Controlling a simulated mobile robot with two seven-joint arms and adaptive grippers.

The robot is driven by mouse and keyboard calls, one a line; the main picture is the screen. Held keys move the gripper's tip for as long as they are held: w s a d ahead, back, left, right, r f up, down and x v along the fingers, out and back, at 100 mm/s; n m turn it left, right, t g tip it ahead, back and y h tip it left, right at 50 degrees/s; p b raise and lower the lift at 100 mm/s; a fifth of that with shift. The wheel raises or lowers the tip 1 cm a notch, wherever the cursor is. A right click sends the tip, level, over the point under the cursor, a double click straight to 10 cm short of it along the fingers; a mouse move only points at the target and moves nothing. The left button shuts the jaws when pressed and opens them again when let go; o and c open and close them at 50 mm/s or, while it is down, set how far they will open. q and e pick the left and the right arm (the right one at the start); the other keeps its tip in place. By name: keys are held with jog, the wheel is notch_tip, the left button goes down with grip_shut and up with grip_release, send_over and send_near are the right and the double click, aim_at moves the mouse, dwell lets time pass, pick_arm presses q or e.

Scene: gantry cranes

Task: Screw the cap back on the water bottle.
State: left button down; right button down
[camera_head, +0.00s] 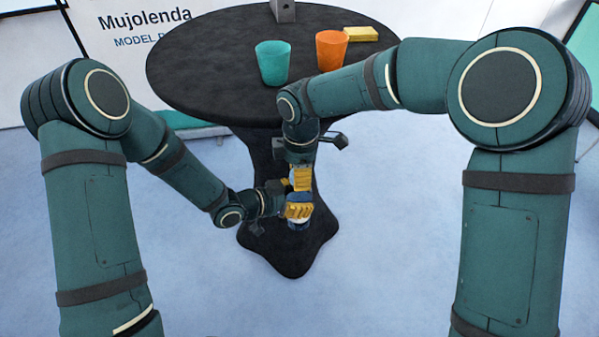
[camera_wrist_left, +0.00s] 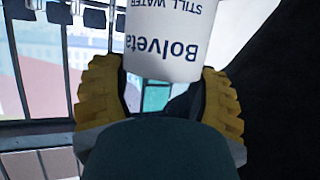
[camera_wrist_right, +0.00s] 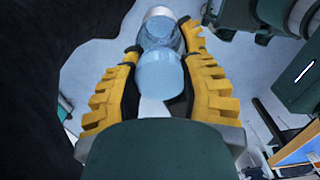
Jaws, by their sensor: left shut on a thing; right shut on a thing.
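The water bottle (camera_wrist_left: 165,45) has a white label reading Bolveta Still Water, and it fills the space between my left fingers in the left wrist view. My left gripper (camera_head: 298,210) is shut on it, in front of the table's pedestal. The bottle's clear blue upper part (camera_wrist_right: 161,34) shows in the right wrist view. My right gripper (camera_head: 300,180) is just above the left one, shut on the light blue cap (camera_wrist_right: 160,72). The cap lines up with the bottle's top and overlaps it in view. I cannot tell whether the threads are engaged.
A round black table (camera_head: 200,85) stands behind the grippers. On it are a teal cup (camera_head: 272,63), an orange cup (camera_head: 331,51), a yellow block (camera_head: 361,34) and a grey object (camera_head: 284,11) at the back. The floor around the pedestal (camera_head: 285,255) is clear.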

jog(key=m, duration=0.3)
jog(key=shift+c, duration=2.4)
grip_release()
jog(key=shift+r, duration=0.1)
jog(key=shift+r, duration=2.15)
